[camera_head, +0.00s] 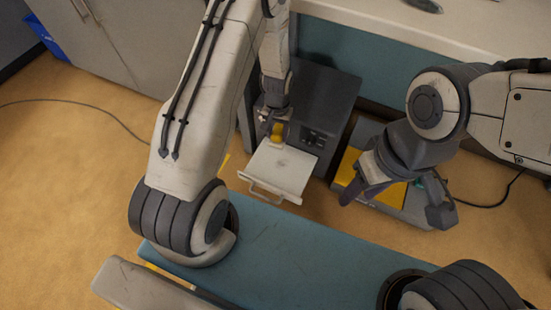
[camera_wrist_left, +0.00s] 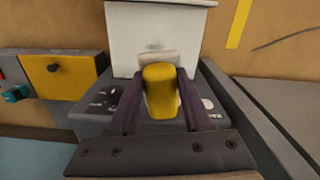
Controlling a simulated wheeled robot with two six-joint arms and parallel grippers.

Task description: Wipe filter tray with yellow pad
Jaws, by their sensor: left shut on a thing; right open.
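The filter tray (camera_head: 290,165) is a white, shallow tray with a front handle, sticking out of a dark grey machine (camera_head: 325,90). It also shows as a white surface at the top of the left wrist view (camera_wrist_left: 160,25), with a faint dark smudge just beyond the pad. My left gripper (camera_head: 274,118) is shut on the yellow pad (camera_head: 278,132), at the machine end of the tray. In the left wrist view the pad (camera_wrist_left: 160,90) sits between two dark purple fingers; whether it touches the tray I cannot tell. My right gripper (camera_head: 395,198) is open and empty, right of the tray.
A grey and yellow unit (camera_head: 350,168) stands on the floor right of the machine, partly behind my right gripper. A pale counter (camera_head: 440,30) runs along the back. A cable (camera_head: 90,102) lies on the floor at left. Open floor (camera_head: 60,200) lies at left.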

